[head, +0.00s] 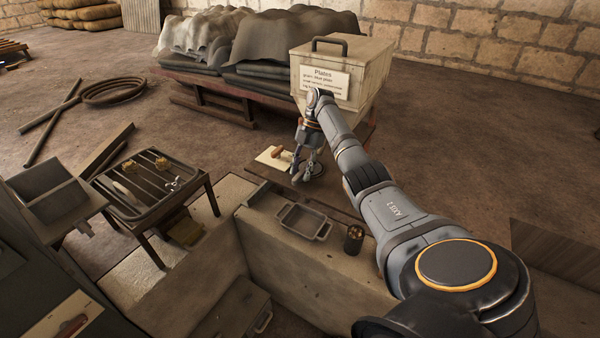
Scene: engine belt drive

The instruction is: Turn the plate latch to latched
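I cannot surely pick out the plate latch. A crate with a sign reading "Plates" (334,76) stands at the back centre, with a dark handle on its lid. A pale board with a reddish-brown piece (275,153) lies low beside my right gripper. A red handle on a pale panel (72,325) shows at the bottom left, cut by the frame edge. My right gripper (308,178) points down in front of the crate, just right of the pale board. Its fingers look spread, with nothing clearly between them. My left gripper is not in view.
A pale stone ledge holds a shallow metal tray (322,237) and a small dark cup (354,239). A slatted metal table (150,190) with small items stands at the left. Covered stacks lie behind.

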